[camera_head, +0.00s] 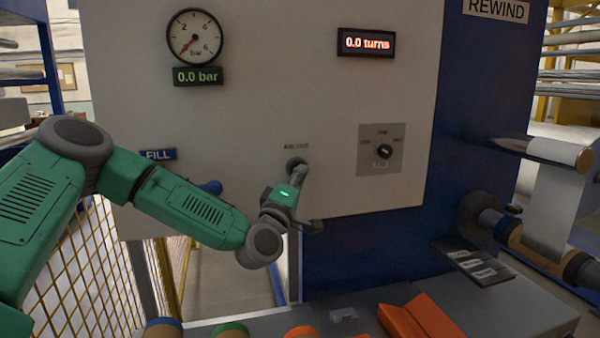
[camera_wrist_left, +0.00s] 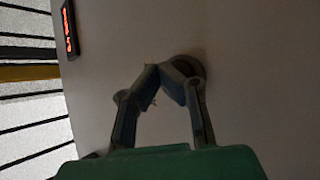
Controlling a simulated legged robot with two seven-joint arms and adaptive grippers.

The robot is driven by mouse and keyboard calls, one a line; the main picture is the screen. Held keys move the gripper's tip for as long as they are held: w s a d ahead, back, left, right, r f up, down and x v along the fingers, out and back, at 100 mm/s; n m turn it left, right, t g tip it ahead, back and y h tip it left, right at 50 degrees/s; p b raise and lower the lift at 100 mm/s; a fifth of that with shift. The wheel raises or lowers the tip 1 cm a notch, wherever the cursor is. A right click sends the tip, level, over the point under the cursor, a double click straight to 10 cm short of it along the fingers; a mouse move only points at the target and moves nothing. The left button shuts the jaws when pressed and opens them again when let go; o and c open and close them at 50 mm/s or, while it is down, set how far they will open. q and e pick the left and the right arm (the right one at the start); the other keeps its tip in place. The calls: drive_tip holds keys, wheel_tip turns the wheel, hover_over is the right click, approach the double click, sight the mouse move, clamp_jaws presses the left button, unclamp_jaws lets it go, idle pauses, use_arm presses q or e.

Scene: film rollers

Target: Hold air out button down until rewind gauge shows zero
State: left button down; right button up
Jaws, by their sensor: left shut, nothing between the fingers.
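The air out button (camera_head: 296,163) is a dark round knob on the pale panel, under a small label. My left gripper (camera_head: 298,168) is shut and empty, its fingertips at the button and covering part of it. My right gripper is not in view.
A red display (camera_head: 366,43) reads 0.0 turns. A selector switch (camera_head: 384,151) sits right of the button. A FILL sign (camera_head: 158,155) is at the left. Several coloured rolls and an orange block (camera_head: 420,318) lie below. A yellow mesh fence (camera_head: 100,240) stands at left.

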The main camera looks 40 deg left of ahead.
use_arm(q)
drive_tip(key=shift+s+d+f, duration=0.1)
drive_tip(key=shift+s+d, duration=0.3)
drive_tip(key=shift+s, duration=0.1)
drive_tip(key=shift+s+d+b, duration=0.25)
drive_tip(key=shift+s+d, duration=0.55)
drive_tip(key=shift+d, duration=0.2)
drive_tip(key=shift+s+d+b, duration=0.2)
drive_tip(key=shift+s+d, duration=0.6)
drive_tip(key=shift+d, duration=0.2)
